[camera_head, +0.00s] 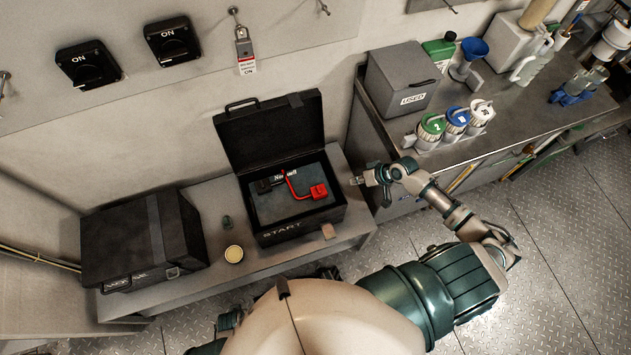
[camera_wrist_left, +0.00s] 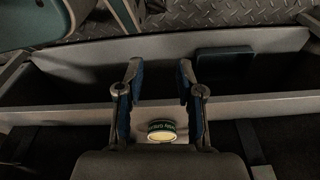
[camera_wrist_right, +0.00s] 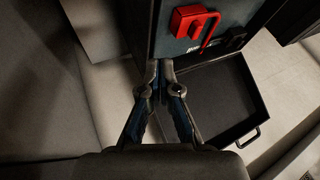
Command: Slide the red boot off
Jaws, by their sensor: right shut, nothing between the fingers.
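The red boot (camera_head: 318,191), a small red block with a bent red lead, lies on the grey panel inside the open black case (camera_head: 297,232). In the right wrist view the red boot (camera_wrist_right: 194,22) shows at the top, just beyond my fingertips. My right gripper (camera_head: 358,181) is shut and empty, just right of the case and apart from the boot. Its fingertips (camera_wrist_right: 161,66) meet in the right wrist view. My left gripper (camera_wrist_left: 158,66) is open and empty; its fingers stand wide apart. The head view does not clearly show its fingers.
A closed black case (camera_head: 140,240) sits left on the bench. A grey box (camera_head: 398,80) and several lidded jars stand on the right counter.

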